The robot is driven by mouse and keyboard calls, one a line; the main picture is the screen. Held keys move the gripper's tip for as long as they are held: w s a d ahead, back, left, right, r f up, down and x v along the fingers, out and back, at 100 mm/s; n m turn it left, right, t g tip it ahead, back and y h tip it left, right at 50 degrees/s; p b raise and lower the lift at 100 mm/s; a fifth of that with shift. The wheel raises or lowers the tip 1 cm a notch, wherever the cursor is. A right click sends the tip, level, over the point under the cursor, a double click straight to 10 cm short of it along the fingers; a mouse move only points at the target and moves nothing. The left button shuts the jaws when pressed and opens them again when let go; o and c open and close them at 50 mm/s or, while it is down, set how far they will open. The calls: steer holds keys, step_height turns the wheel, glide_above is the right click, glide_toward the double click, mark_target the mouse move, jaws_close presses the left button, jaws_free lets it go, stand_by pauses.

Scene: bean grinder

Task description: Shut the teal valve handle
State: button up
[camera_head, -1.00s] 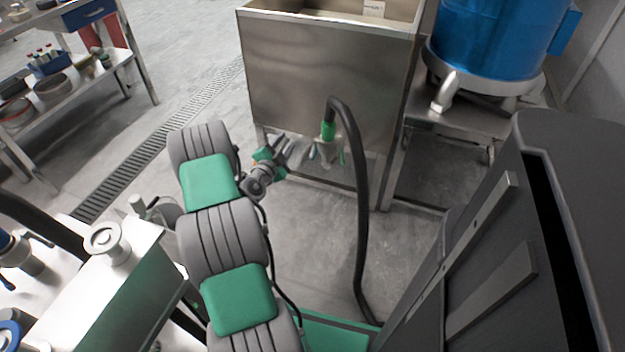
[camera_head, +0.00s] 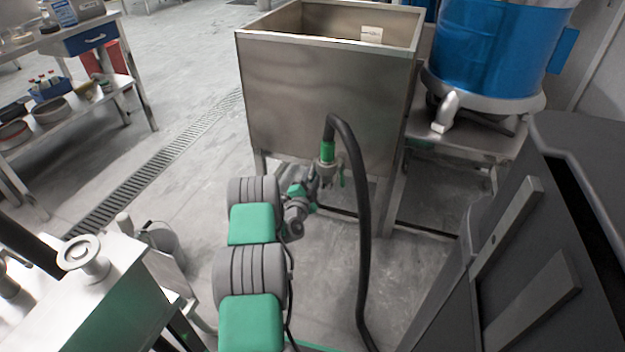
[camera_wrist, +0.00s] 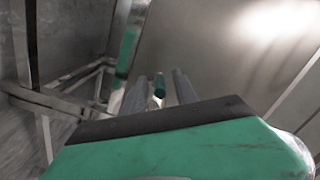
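The metal valve (camera_head: 325,172) hangs at the front of the steel bin, below a green collar (camera_head: 327,151) on a black hose. A slim teal handle (camera_head: 342,178) shows at its right side. My gripper (camera_head: 313,180) is just left of the valve, partly overlapping it in the head view. In the wrist view my gripper (camera_wrist: 160,80) has its two fingers apart, and a small teal piece (camera_wrist: 159,86), likely a handle end, shows between them. Contact cannot be told. A longer green part (camera_wrist: 127,48) stands left of the fingers; whether it is collar or handle is unclear.
The steel bin (camera_head: 310,95) stands behind the valve. The black hose (camera_head: 362,230) hangs down to the right of my arm. A blue drum (camera_head: 495,50) sits on a stand at the right. Steel equipment (camera_head: 90,290) is at the lower left.

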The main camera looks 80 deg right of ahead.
jaws_close()
stand_by(1.4)
